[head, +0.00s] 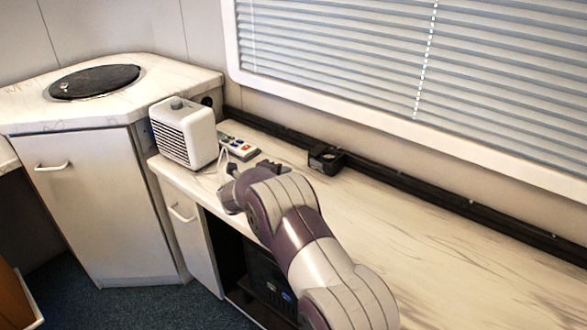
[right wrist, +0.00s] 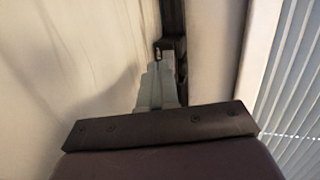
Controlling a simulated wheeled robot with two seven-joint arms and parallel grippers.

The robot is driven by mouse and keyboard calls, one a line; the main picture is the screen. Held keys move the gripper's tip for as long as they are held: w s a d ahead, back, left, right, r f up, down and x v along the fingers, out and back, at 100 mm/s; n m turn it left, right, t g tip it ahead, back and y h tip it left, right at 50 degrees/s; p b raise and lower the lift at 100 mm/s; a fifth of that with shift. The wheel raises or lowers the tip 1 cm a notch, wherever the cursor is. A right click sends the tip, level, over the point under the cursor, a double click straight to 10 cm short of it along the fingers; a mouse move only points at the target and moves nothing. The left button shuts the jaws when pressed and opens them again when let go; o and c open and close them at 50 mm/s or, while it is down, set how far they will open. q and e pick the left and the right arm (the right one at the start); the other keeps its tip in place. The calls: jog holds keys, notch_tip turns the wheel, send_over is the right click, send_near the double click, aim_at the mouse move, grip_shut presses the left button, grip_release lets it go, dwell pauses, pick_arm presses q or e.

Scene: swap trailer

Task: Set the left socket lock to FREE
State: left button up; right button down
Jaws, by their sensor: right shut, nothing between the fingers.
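A black socket block (head: 326,158) sits on the dark rail along the back of the counter. I cannot read any lock marking on it. My right gripper (head: 230,171) is shut and empty over the counter, left of this block and in front of the heater's right side. In the right wrist view its grey fingers (right wrist: 158,78) are together, and a small dark fitting (right wrist: 169,47) shows just past their tips. I cannot tell whether they touch it. No lock labelled FREE is legible. My left gripper is not in view.
A white heater (head: 184,134) and a power strip with coloured switches (head: 239,147) stand at the counter's left end. The dark rail (head: 420,194) runs below the window blinds (head: 420,65). The counter (head: 450,260) is clear to the right.

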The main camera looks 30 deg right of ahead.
jog(key=a, duration=0.1)
jog(key=a+r, duration=0.1)
jog(key=a, duration=0.1)
jog(key=s+a, duration=0.1)
jog(key=shift+a+r+p, duration=0.3)
jog(key=shift+a, duration=0.05)
